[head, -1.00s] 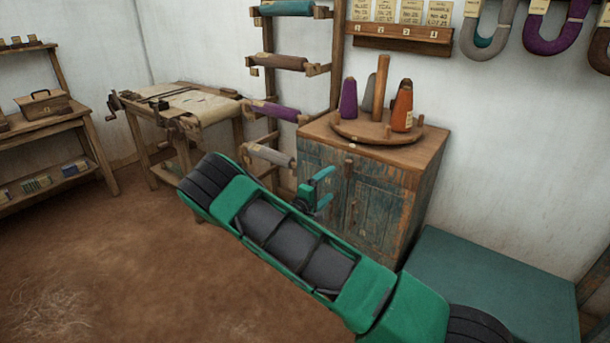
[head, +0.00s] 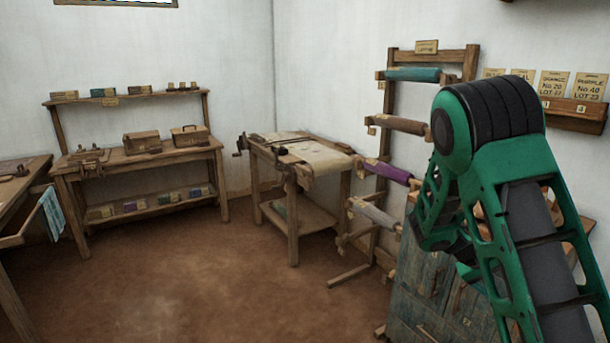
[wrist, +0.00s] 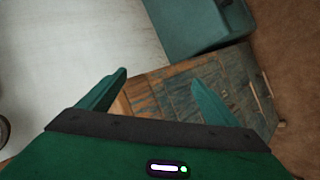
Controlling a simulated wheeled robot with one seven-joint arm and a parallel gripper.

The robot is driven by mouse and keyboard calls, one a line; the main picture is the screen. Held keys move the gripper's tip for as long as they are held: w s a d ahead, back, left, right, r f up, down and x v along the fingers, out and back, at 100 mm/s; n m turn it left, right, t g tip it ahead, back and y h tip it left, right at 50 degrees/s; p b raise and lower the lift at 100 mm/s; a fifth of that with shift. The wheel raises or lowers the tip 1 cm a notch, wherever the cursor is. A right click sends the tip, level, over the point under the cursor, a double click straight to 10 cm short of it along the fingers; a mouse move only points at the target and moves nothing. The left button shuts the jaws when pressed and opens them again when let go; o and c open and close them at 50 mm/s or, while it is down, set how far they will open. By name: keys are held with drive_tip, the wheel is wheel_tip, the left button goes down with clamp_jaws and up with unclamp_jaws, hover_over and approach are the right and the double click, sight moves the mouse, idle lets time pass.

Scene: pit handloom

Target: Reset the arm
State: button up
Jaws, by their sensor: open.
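My green arm fills the right side of the head view, bent at a black-ribbed joint and standing in front of the cabinet. The head view does not show my fingertips. In the wrist view my gripper (wrist: 160,95) is open, with its two teal fingers spread apart and nothing between them. Beyond the fingers is the worn wooden cabinet (wrist: 190,85), which looks tilted in that view. The cabinet's blue-grey doors (head: 425,290) also show in the head view, partly behind my arm.
A roller rack (head: 384,160) stands against the wall beside the cabinet. A work table with cloth (head: 315,157) and a shelf bench (head: 95,165) stand further left. A teal box (wrist: 195,25) is near the cabinet in the wrist view. The brown floor (head: 215,285) is clear.

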drive_tip(key=s+a+r+m+y, duration=0.1)
drive_tip(key=s+a+r+y, duration=0.2)
drive_tip(key=s, duration=0.7)
drive_tip(key=s+a+r+m+y, duration=0.1)
drive_tip(key=s+a+r+y, duration=0.3)
drive_tip(key=s, duration=0.7)
drive_tip(key=s+a+r+m+y, duration=0.1)
drive_tip(key=s+a+r+y, duration=0.2)
drive_tip(key=s+a, duration=0.3)
drive_tip(key=shift+s+a+r+y, duration=0.25)
drive_tip(key=shift+s+a+y, duration=0.05)
drive_tip(key=shift+s, duration=1.95)
